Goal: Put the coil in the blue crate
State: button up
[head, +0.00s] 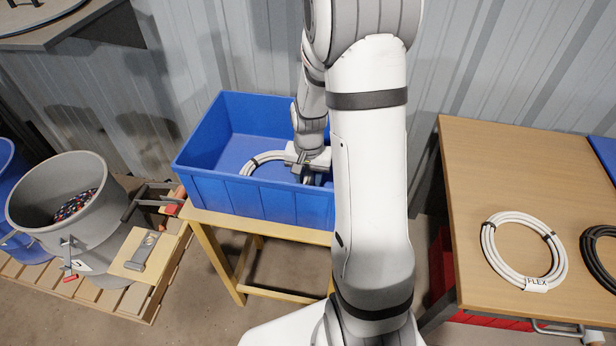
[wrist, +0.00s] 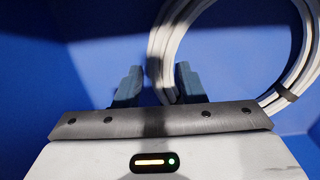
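A pale grey-white cable coil (head: 262,159) with dark ties is inside the blue crate (head: 262,195). In the wrist view the coil (wrist: 307,70) appears to lie on the blue floor, its left side passing between my fingers. My gripper (head: 306,178) is down inside the crate at the coil's right side. In the wrist view my gripper (wrist: 159,85) has its two fingers apart, with a small gap showing beside the cable, so it looks open around it. The crate's front wall and my arm hide part of the coil and the fingertips in the head view.
The crate stands on a wooden stand (head: 236,285). On the right table (head: 480,170) lie a white coil (head: 490,250) labelled FLEX and a black coil (head: 593,262). A grey drum (head: 40,215) stands on a pallet at left. A corrugated wall is behind.

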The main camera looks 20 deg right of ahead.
jog(key=shift+o, duration=1.2)
jog(key=shift+r, duration=0.15)
notch_tip(320, 180, up, 12)
jog(key=s+a+r+n+t, duration=0.1)
jog(key=s+a+r+n, duration=0.2)
jog(key=s, duration=0.5)
jog(key=s+a+r+n+t, duration=0.1)
jog(key=s+a+r+n, duration=0.3)
jog(key=s, duration=0.4)
jog(key=shift+s+a+r+t+p, duration=0.2)
jog(key=shift+a+r+t+p, duration=0.1)
jog(key=shift+a+r, duration=0.1)
jog(key=shift+d, duration=0.1)
jog(key=shift+c, duration=0.4)
